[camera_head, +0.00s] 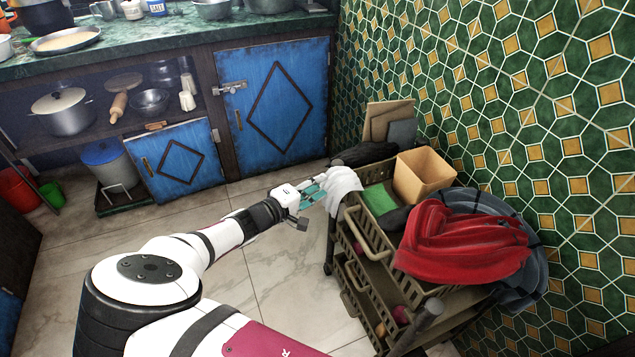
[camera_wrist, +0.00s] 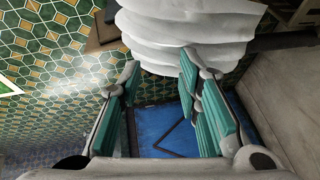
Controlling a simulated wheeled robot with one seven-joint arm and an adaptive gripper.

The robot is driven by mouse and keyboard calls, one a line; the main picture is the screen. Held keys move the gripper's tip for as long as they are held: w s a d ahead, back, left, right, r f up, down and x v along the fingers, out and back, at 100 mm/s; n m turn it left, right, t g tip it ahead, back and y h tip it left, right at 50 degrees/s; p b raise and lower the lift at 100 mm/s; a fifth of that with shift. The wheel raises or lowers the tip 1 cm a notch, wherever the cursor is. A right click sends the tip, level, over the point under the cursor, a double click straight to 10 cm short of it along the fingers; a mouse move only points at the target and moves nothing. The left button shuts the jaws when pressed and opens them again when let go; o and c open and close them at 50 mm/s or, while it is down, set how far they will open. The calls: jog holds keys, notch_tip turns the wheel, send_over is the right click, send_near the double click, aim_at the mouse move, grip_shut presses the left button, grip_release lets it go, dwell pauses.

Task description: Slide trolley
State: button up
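The trolley (camera_head: 362,262) stands at the right of the head view, by the tiled wall. It has slatted basket drawers and dark legs. A white cloth (camera_head: 341,186) hangs over its far left corner. My gripper (camera_head: 318,189) is at that corner, close to the cloth. In the wrist view my gripper (camera_wrist: 160,72) has its teal fingers apart, with a clear gap between them. The white cloth (camera_wrist: 190,35) fills the top of that view, just beyond the fingertips. I cannot tell whether the fingers touch it. The trolley's bar under the cloth is hidden.
The trolley carries a red cloth (camera_head: 460,241), a tan box (camera_head: 424,176) and a green cloth (camera_head: 379,199). Blue cupboard doors (camera_head: 275,105) stand behind, below a green counter (camera_head: 185,32). A bucket (camera_head: 110,162) stands at left. The tiled floor (camera_head: 290,275) left of the trolley is clear.

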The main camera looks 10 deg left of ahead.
jog(key=p+v, duration=0.1)
jog(key=v, duration=1)
jog(key=shift+s+a+p, duration=0.15)
jog(key=shift+s+p, duration=0.05)
jog(key=shift+p, duration=0.15)
dwell(0.5)
